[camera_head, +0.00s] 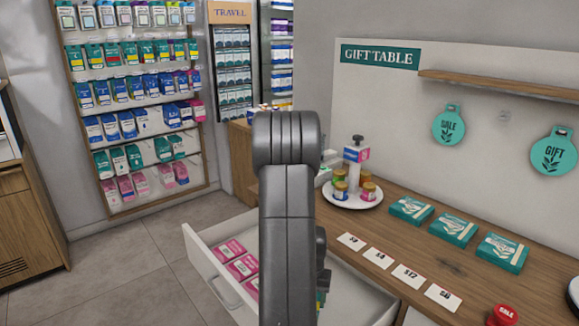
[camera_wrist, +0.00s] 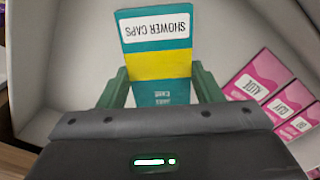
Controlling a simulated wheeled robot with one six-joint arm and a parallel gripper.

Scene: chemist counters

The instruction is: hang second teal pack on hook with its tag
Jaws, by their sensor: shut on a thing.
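In the wrist view, my gripper (camera_wrist: 159,86) is shut on a teal pack (camera_wrist: 157,62) with a yellow band and a white label reading "SHOWER CAPS". The pack sits between the two green fingers, and its lower end is hidden by the gripper body. The white drawer (camera_wrist: 60,75) lies behind it; I cannot tell whether the pack touches the drawer floor. In the head view my arm hides the gripper and nearly all of the pack. Rows of tagged packs hang on the wall rack (camera_head: 203,100) at the left, including teal packs (camera_head: 118,160) in a lower row.
Pink packs (camera_head: 240,262) lie in the open drawer (camera_head: 205,262). The wooden counter (camera_head: 420,245) at right holds teal boxes (camera_head: 452,228), white cards (camera_head: 378,257), a round white tray (camera_head: 335,203) with jars and a red item (camera_head: 503,315). Floor at left is clear.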

